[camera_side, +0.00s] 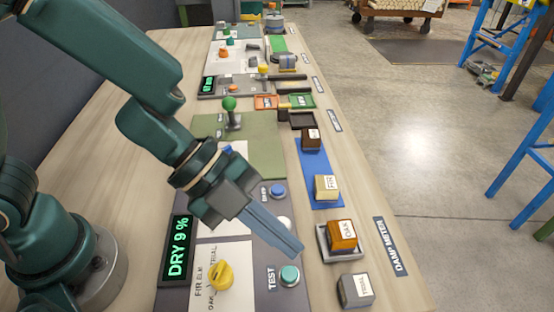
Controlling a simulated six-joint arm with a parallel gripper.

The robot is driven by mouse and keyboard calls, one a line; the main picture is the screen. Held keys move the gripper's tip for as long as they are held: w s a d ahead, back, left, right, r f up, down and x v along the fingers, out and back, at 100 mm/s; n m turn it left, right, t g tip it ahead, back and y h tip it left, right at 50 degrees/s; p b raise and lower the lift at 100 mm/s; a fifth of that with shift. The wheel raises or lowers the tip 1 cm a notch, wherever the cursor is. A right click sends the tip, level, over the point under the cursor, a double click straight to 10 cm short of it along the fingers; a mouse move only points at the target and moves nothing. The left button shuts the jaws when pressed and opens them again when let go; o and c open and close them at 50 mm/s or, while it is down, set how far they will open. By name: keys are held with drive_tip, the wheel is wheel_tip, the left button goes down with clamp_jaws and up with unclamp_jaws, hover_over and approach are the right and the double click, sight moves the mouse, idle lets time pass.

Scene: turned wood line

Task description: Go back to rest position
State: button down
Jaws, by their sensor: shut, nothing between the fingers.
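My gripper (294,250) is shut and empty. It hangs over the front station, with its fingertips just above and beyond the teal TEST button (290,275) in the picture. The yellow knob (221,276) sits on a white label card left of the gripper. The display (178,249) at the station's left edge reads "DRY 9 %". A blue button (278,191) and a partly hidden pale button (285,222) lie behind the fingers.
Labelled wood blocks stand at right: a grey one (356,291), an orange OAK block (342,236) in a tray, a pale FIR block (326,187) and a brown block (311,139) on a blue mat. A green-knobbed lever (230,104) stands behind. Other stations line the bench.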

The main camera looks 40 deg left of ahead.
drive_tip(key=shift+r, duration=0.45)
drive_tip(key=w+a+r+n+t+y, duration=0.2)
drive_tip(key=w+a+r+n+t, duration=0.55)
drive_tip(key=r, duration=0.25)
drive_tip(key=w+a+r+n+t+y, duration=0.1)
drive_tip(key=a+r+n+t+y, duration=0.35)
drive_tip(key=a, duration=0.55)
drive_tip(key=s+a+f+n+g+y, duration=0.3)
drive_tip(key=s+a+n+g+y, duration=0.15)
drive_tip(key=s+a+n, duration=0.35)
drive_tip(key=s+d+f+n+g+h, duration=0.2)
drive_tip(key=s+d+f+n+g, duration=0.1)
drive_tip(key=s+d+f+g, duration=0.1)
drive_tip(key=shift+s+d+f+g, duration=0.3)
drive_tip(key=shift+s+d+g, duration=0.25)
drive_tip(key=shift+s+d, duration=0.4)
